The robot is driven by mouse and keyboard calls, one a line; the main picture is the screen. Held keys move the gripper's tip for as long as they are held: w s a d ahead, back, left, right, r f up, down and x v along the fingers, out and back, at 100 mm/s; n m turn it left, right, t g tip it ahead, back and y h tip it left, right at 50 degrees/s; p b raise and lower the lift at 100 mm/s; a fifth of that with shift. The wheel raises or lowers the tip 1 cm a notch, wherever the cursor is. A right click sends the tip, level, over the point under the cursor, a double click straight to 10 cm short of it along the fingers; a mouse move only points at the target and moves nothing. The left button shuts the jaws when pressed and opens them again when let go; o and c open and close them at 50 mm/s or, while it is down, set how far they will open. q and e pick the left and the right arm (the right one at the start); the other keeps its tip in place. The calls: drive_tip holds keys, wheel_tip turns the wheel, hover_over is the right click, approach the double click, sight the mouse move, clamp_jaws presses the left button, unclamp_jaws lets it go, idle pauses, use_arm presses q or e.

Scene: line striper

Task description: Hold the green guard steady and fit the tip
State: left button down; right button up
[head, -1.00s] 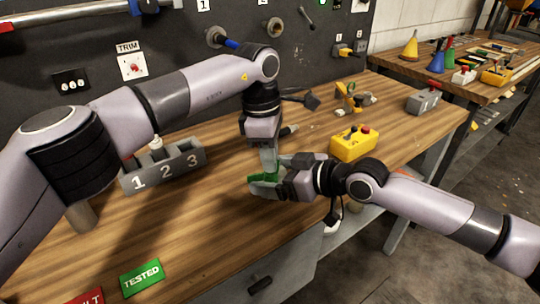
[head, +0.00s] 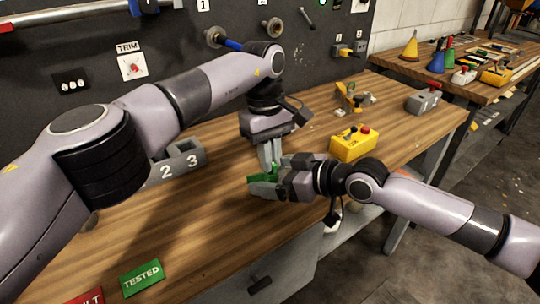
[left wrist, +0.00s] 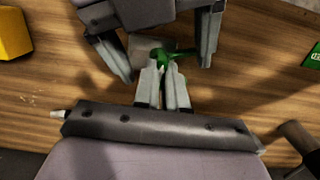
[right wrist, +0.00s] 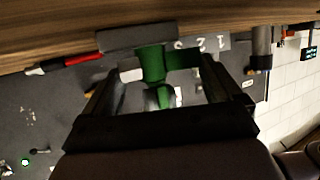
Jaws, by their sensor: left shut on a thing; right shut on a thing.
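The green guard (head: 262,173) is above the bench, between the fingers of my right gripper (head: 264,180). In the right wrist view the guard (right wrist: 152,62) spans between the right fingers. My left gripper (head: 269,155) comes down from above, its fingers close together at the guard. In the left wrist view its fingertips (left wrist: 166,66) meet at the green part (left wrist: 178,53), between the two fingers of the right gripper. What the left fingers hold is mostly hidden; I cannot make out the tip clearly, nor whether it is seated.
A grey numbered tray (head: 180,162) stands behind my left arm, which partly covers it. A yellow box with knobs (head: 354,145) stands to the right, with a grey box (head: 423,99) farther off. A green TESTED plate (head: 142,278) lies at the front left. The bench between is clear.

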use_arm(q)
drive_tip(key=shift+s+f, duration=0.15)
drive_tip(key=shift+f, duration=0.05)
use_arm(e)
drive_tip(key=shift+w, duration=0.15)
use_arm(q)
drive_tip(key=shift+m+y, duration=0.3)
drive_tip(key=shift+m, duration=2.1)
use_arm(e)
drive_tip(key=shift+d+r, duration=0.1)
use_arm(q)
drive_tip(key=c, duration=0.6)
unclamp_jaws()
drive_tip(key=shift+o, duration=0.2)
drive_tip(key=shift+r, duration=0.1)
use_arm(e)
drive_tip(key=o, duration=1)
drive_tip(key=shift+o, duration=0.2)
